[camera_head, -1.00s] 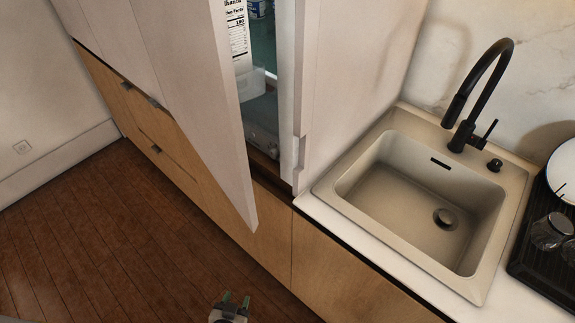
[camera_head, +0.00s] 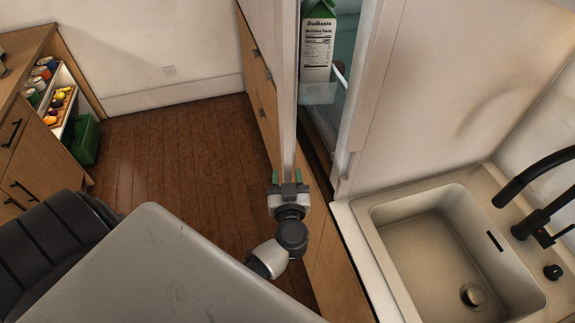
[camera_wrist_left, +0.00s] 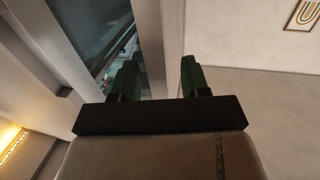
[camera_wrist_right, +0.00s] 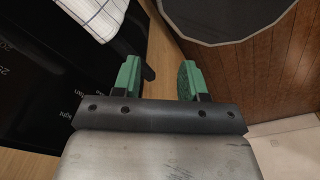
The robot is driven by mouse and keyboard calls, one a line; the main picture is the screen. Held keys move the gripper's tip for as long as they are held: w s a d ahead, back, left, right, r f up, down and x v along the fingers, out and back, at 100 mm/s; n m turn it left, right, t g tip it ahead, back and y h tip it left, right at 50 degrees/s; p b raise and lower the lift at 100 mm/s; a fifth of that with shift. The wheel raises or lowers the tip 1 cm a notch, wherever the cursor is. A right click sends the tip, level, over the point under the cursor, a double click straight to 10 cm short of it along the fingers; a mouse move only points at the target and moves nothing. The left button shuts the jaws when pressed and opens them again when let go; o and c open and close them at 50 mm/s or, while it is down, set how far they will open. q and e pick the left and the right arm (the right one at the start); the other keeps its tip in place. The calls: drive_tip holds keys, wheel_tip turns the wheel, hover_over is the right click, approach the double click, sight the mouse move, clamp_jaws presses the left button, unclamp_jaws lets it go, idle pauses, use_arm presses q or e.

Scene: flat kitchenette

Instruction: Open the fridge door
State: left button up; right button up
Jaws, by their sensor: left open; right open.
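The white fridge door (camera_head: 284,90) stands partly open and shows nearly edge-on in the head view. The fridge interior (camera_head: 322,112) shows through the gap to its right, with a labelled carton (camera_head: 317,45) inside. My left gripper (camera_head: 287,177) is open at the door's lower end, one green finger on each side of the door edge in the picture. In the left wrist view the door edge (camera_wrist_left: 160,45) also lies between the open fingers (camera_wrist_left: 158,80); contact cannot be told. My right gripper (camera_wrist_right: 159,82) is open and empty, outside the head view.
A sink (camera_head: 430,240) with a black faucet (camera_head: 545,190) is at the right. Wooden floor (camera_head: 180,140) is clear left of the door. A dark round-topped object (camera_wrist_right: 225,20) is near my right gripper.

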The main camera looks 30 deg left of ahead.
use_arm(q)
drive_tip(key=x, duration=0.3)
drive_tip(key=shift+w+d+r, duration=0.1)
drive_tip(key=shift+w+d, duration=0.1)
drive_tip(key=shift+d, duration=0.05)
drive_tip(key=shift+w+a, duration=0.1)
drive_tip(key=shift+a, duration=0.3)
drive_tip(key=shift+d, duration=0.15)
drive_tip(key=shift+c, duration=2)
clamp_jaws()
use_arm(e)
drive_tip(key=shift+d, duration=0.75)
